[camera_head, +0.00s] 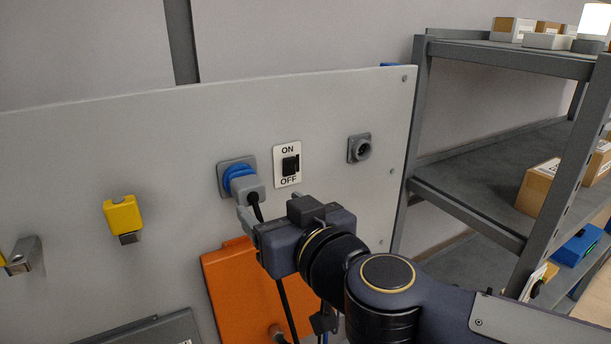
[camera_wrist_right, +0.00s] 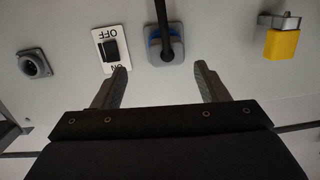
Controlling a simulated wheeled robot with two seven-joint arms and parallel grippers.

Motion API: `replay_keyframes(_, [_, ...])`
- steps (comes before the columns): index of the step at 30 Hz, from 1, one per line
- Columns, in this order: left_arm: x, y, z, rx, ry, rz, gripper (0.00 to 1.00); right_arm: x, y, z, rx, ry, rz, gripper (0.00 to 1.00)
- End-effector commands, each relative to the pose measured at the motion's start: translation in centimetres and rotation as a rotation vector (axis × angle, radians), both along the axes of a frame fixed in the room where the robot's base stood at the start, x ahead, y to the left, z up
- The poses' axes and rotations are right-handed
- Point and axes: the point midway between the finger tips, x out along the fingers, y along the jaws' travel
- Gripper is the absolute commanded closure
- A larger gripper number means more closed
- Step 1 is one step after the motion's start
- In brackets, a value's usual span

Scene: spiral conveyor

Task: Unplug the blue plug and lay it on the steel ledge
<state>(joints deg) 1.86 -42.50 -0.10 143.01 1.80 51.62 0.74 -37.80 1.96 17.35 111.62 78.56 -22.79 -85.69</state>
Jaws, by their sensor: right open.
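The blue plug (camera_head: 239,177) sits in a grey wall socket on the upright panel, with a grey body and a black cord hanging down. In the right wrist view the plug (camera_wrist_right: 153,40) is ahead of the fingertips, roughly between them, with its black cord in front. My right gripper (camera_head: 262,210) is open and empty, just below and in front of the plug. Its two fingers (camera_wrist_right: 160,67) show apart in the wrist view, not visibly touching the plug. A dark grey flat piece (camera_head: 150,332) lies at the bottom; I cannot tell whether it is the steel ledge. My left gripper is not in view.
An ON/OFF switch (camera_head: 288,166) is right of the plug, and a grey round socket (camera_head: 360,148) further right. A yellow padlock (camera_head: 123,215) hangs on the left. An orange panel (camera_head: 222,285) is below. A grey shelf rack (camera_head: 468,208) with boxes stands at right.

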Motion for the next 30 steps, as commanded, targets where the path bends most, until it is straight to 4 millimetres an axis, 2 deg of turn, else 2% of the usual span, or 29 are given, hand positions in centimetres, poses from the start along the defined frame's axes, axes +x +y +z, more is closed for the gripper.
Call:
replay_keyframes(1, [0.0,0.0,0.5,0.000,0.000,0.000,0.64,-0.3,1.2,0.3,-0.022,0.005,-0.001,0.33])
replay_keyframes(5, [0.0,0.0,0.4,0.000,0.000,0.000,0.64,-0.2,2.1,-0.1,-0.054,0.013,-0.016,0.33])
replay_keyframes(18, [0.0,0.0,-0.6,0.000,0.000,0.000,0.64,4.9,5.3,-1.1,-0.055,0.014,-0.019,0.33])
replay_keyframes(24, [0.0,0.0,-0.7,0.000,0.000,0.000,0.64,5.9,6.0,-1.2,-0.054,0.011,-0.019,0.33])
replay_keyframes(30, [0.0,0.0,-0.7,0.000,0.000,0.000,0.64,6.0,6.1,-1.2,-0.054,0.011,-0.019,0.33])
